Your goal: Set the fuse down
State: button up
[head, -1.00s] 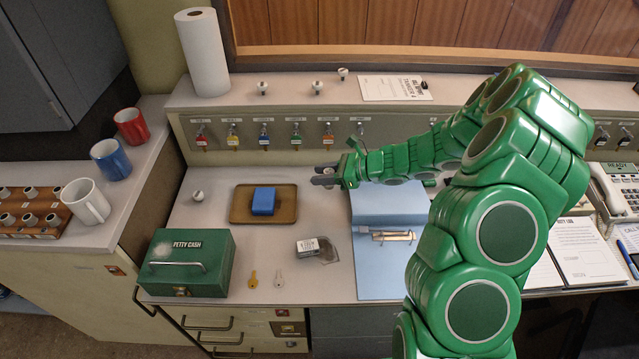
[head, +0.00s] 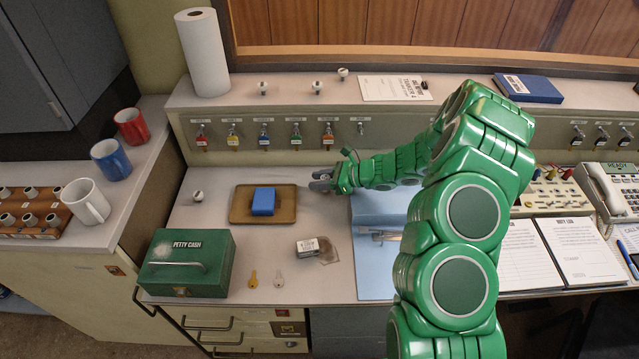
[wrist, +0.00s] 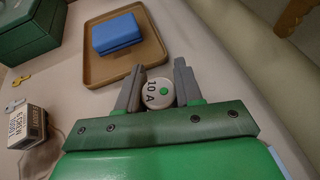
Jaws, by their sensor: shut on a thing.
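The fuse (wrist: 160,92) is a round pale piece marked "10 A" with a green dot, seen end-on in the wrist view. My gripper (wrist: 158,88) is shut on it, one finger on each side. In the head view my gripper (head: 318,181) is over the back of the desk, just right of the brown tray, and mostly hides the fuse. I cannot tell whether the fuse touches the desk.
A brown tray (head: 238,217) holds a blue block (head: 263,201). A blue folder (head: 372,273) lies to the right. A small labelled box (head: 309,246), two keys and a green cash box (head: 187,263) are nearer the front. Similar white knobs (head: 317,87) stand on the ledge.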

jog(key=shift+f, duration=0.65)
jog(key=shift+f, duration=0.1)
jog(key=o, duration=1.1)
jog(key=shift+c, duration=0.2)
jog(key=v, duration=1.2)
